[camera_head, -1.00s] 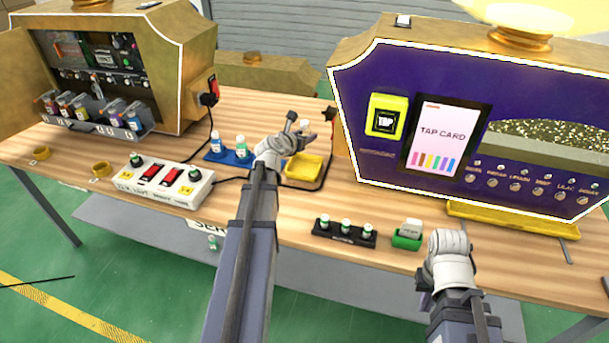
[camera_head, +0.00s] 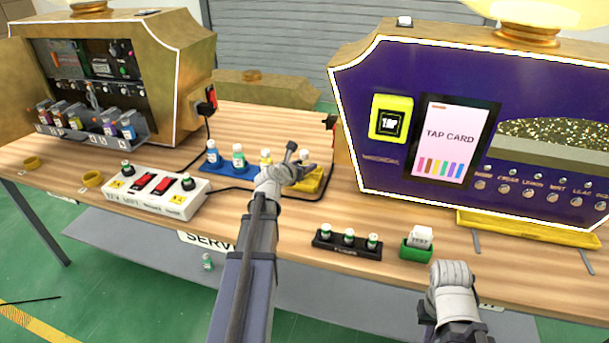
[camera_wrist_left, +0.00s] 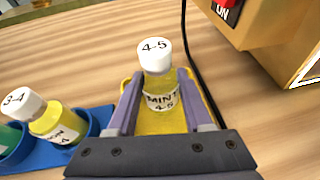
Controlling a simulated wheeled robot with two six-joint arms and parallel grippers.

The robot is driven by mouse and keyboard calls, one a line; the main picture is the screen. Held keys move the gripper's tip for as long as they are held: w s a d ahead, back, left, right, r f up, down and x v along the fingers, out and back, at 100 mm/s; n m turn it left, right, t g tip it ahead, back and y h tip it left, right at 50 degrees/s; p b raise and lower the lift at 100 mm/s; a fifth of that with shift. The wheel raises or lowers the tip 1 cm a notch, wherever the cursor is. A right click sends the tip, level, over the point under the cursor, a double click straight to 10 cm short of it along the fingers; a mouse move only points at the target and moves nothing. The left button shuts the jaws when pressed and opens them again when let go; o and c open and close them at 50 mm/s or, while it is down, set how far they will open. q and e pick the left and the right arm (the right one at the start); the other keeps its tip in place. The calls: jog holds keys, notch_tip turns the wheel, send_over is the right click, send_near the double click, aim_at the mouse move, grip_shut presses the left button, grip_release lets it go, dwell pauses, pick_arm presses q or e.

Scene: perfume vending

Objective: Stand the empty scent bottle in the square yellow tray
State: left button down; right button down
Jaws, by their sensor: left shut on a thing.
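My left gripper (camera_head: 303,166) is shut on a small bottle with a white cap (camera_wrist_left: 152,55) and a label reading MINT 4-5 (camera_wrist_left: 162,101). The bottle stands upright between the fingers; its cap also shows in the head view (camera_head: 305,154). It looks see-through with a yellow tint; I cannot tell whether it is empty. The square yellow tray (camera_head: 315,183) lies directly under and behind the bottle, partly hidden by the gripper. I cannot tell whether the base touches the tray. My right arm is at the lower right; its jaws cannot be made out.
A blue rack (camera_head: 224,164) with several bottles stands left of the tray; a yellow bottle marked 3-4 (camera_wrist_left: 45,120) is nearest. A black cable runs round the tray. The purple tap-card machine (camera_head: 365,75) rises to the right. A black holder (camera_head: 347,246) and green block (camera_head: 416,250) sit in front.

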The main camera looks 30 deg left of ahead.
pick_arm(q)
jog(key=shift+f, duration=0.8)
pick_arm(e)
jog(key=shift+f, duration=0.75)
pick_arm(q)
jog(key=shift+b, duration=0.3)
jog(key=shift+f, duration=0.2)
jog(key=shift+c, duration=1.5)
grip_release()
jog(key=shift+r, duration=0.1)
pick_arm(e)
jog(key=shift+f, duration=0.15)
pick_arm(q)
jog(key=shift+r, duration=0.15)
jog(key=shift+s+r, duration=0.2)
jog(key=shift+s, duration=0.1)
jog(key=p+v, duration=0.4)
jog(key=v, duration=0.7)
jog(key=shift+s+p, duration=0.2)
jog(key=shift+p, duration=0.15)
pick_arm(e)
notch_tip(320, 180, up, 5)
jog(key=shift+f, duration=0.1)
